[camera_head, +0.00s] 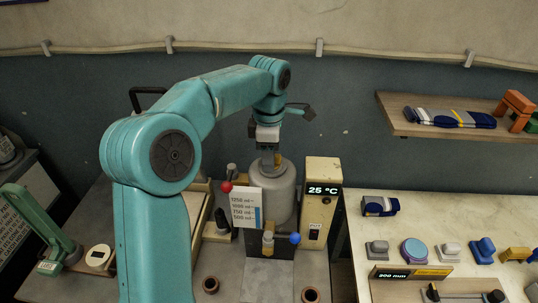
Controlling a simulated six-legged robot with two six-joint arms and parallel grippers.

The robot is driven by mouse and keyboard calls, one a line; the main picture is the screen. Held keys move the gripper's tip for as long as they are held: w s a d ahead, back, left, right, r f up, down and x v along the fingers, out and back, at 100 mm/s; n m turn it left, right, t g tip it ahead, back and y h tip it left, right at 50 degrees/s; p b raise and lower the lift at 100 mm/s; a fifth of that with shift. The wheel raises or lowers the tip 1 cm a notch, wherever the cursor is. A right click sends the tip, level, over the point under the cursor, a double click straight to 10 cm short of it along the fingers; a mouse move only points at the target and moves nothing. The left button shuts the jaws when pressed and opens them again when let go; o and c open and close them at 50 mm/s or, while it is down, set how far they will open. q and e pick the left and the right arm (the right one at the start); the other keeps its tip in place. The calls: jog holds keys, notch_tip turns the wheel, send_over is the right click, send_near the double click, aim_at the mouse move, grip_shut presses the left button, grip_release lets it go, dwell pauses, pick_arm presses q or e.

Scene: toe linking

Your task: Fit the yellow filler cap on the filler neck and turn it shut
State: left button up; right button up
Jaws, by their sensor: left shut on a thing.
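My left arm comes in from the lower left and reaches over to a grey tank (279,190) in the middle. My left gripper (268,149) points down above the tank's top and is shut. A small patch of yellow at its fingertips looks like the yellow filler cap (277,158). The fingers hide most of it. The filler neck is at the top of the tank, under the gripper, and mostly hidden. I cannot tell whether the cap sits on the neck or just above it. My right gripper is not in view.
A cream box reading "25 °C" (322,190) stands close right of the tank. A white volume card (246,207), a red knob (227,187) and a blue knob (295,238) are in front. A pale bench (380,230) with small items is at right. A wall shelf (400,122) holds folded socks.

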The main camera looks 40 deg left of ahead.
pick_arm(q)
grip_shut()
jog(key=m+p, duration=0.1)
jog(key=m, duration=0.2)
jog(key=shift+w+r, duration=0.15)
jog(key=shift+a+m+p, duration=0.1)
jog(key=shift+m+p, duration=0.5)
jog(key=shift+m, duration=0.5)
jog(key=shift+w+f+m, duration=0.15)
jog(key=shift+f+m, duration=0.05)
jog(key=shift+m, duration=0.2)
jog(key=shift+r, duration=0.1)
jog(key=m+p, duration=0.1)
jog(key=m, duration=0.1)
jog(key=shift+r+m, duration=0.1)
jog(key=shift+m, duration=0.2)
jog(key=m+p, duration=0.1)
jog(key=m, duration=0.1)
jog(key=shift+w+m, duration=0.15)
jog(key=shift+m, duration=0.55)
